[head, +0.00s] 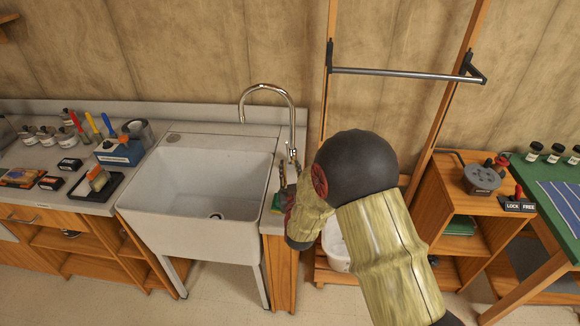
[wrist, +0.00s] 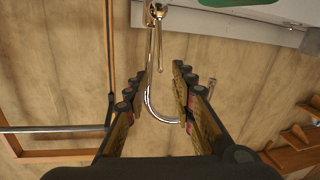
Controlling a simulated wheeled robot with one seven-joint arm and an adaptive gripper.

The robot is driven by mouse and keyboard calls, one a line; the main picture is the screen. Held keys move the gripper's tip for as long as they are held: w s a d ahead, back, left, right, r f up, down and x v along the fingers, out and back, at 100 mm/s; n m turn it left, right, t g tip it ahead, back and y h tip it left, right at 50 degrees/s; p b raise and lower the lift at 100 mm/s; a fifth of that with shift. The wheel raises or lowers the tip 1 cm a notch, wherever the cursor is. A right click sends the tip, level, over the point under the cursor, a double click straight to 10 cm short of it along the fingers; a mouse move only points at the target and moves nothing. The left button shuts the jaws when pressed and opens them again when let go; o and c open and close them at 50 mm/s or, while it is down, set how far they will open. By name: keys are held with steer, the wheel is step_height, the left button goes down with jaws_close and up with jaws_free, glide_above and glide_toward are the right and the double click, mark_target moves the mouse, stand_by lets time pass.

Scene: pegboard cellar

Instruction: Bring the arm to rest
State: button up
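My gripper (wrist: 157,72) is open, with its two dark, tan-sided fingers well apart. Nothing is held between the fingers. The chrome tap (wrist: 158,100) shows in the gap between them in the wrist view and appears to lie beyond them. In the head view my arm, with a black rounded joint and tan, wood-patterned links, is bent in front of the wall to the right of the sink. It hides most of my gripper there, so I cannot tell its exact place in that view.
A white sink (head: 200,205) with the chrome tap (head: 268,92) stands left of my arm. A counter (head: 92,205) with jars and tools is farther left. A metal bar (head: 400,73) on wooden posts is behind. A wooden shelf unit (head: 460,225) and green-topped table (head: 545,185) are right.

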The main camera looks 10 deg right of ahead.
stand_by(0.3)
steer(key=s+r+g+y, duration=0.3)
steer(key=s+r+g, duration=0.3)
steer(key=s+r, duration=0.7)
steer(key=s+d+g, duration=0.1)
steer(key=s+g, duration=0.2)
steer(key=s, duration=1.2)
steer(key=s+d+r+g, duration=0.1)
steer(key=s+g, duration=0.2)
steer(key=s, duration=1.1)
steer(key=shift+s+d+r+h, duration=0.2)
steer(key=shift+s+d+h, duration=0.15)
steer(key=shift+s+h, duration=0.05)
steer(key=shift+o, duration=0.4)
